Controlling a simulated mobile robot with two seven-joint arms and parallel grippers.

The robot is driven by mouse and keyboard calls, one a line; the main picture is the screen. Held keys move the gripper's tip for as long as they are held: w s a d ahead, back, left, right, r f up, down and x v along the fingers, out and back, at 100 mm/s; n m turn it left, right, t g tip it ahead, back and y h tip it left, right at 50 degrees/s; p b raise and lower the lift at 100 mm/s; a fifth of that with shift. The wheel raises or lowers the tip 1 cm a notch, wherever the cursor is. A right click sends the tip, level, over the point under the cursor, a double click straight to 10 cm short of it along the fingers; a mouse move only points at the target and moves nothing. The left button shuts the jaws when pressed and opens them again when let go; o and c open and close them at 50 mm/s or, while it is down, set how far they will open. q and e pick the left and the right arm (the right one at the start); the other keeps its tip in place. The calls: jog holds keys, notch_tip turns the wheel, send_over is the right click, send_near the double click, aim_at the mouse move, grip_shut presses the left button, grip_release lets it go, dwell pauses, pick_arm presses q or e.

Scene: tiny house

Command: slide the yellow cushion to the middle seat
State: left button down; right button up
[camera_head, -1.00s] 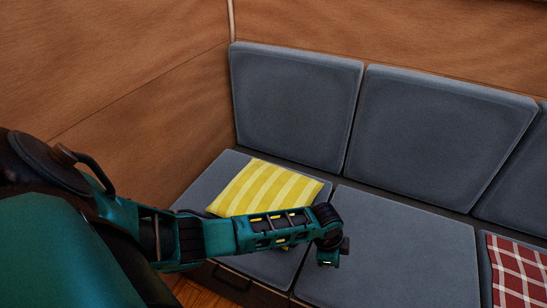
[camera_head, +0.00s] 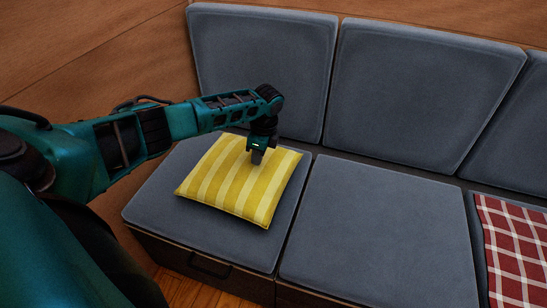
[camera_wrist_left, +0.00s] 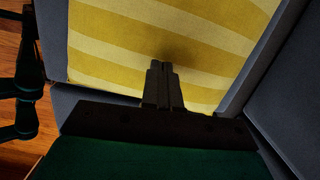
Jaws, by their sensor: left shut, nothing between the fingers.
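The yellow cushion (camera_head: 236,187) with pale stripes lies flat on the left seat (camera_head: 151,206) of the grey bench. The middle seat (camera_head: 383,234) is bare. My left gripper (camera_head: 257,157) is shut and empty, pointing down over the cushion's back right part. In the left wrist view the shut fingers (camera_wrist_left: 161,70) show against the striped cushion (camera_wrist_left: 225,45), with a shadow just beyond the tips. I cannot tell whether the fingertips touch the cloth. My right gripper is not in view.
Grey back cushions (camera_head: 425,92) stand behind the seats. A red checked cloth or cushion (camera_head: 514,250) lies on the right seat. A wooden wall (camera_head: 80,50) is at the left, and wooden floor (camera_head: 195,292) shows in front.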

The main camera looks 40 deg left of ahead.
aim_at(243, 163)
pick_arm(q)
jog(key=a, duration=0.1)
jog(key=s+a, duration=0.1)
jog(key=a+b, duration=0.1)
jog(key=a, duration=0.1)
jog(key=shift+s+f, duration=0.3)
jog(key=shift+d+f, duration=0.1)
jog(key=shift+f, duration=0.2)
jog(key=shift+d+f, duration=0.1)
jog(key=shift+f, duration=0.15)
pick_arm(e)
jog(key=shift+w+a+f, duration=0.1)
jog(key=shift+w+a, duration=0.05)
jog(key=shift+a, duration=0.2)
